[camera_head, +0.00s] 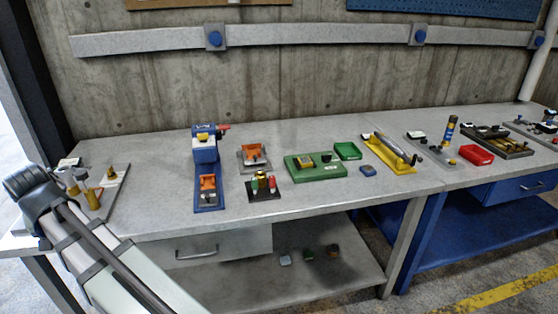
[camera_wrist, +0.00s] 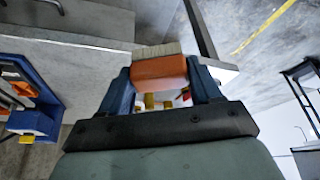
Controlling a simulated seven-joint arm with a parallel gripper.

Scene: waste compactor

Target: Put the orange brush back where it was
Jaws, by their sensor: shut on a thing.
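The orange brush (camera_wrist: 160,73) with pale bristles shows in the wrist view, clamped between the two blue fingers of my gripper (camera_wrist: 162,82). It lies across the jaws with its bristles facing away from the palm. Small yellow and red things show partly behind it, between the fingers. In the head view my arm rises at the lower left, and I cannot make out the gripper or the brush there. No spot marked as the brush's former place can be told for sure.
The grey bench (camera_head: 330,135) bears a blue machine (camera_head: 205,150), a green block (camera_head: 315,166) and a yellow fixture (camera_head: 390,155). A grey board (camera_head: 113,186) with yellow-topped parts lies at the left end, near my arm. Small blocks sit on the shelf below.

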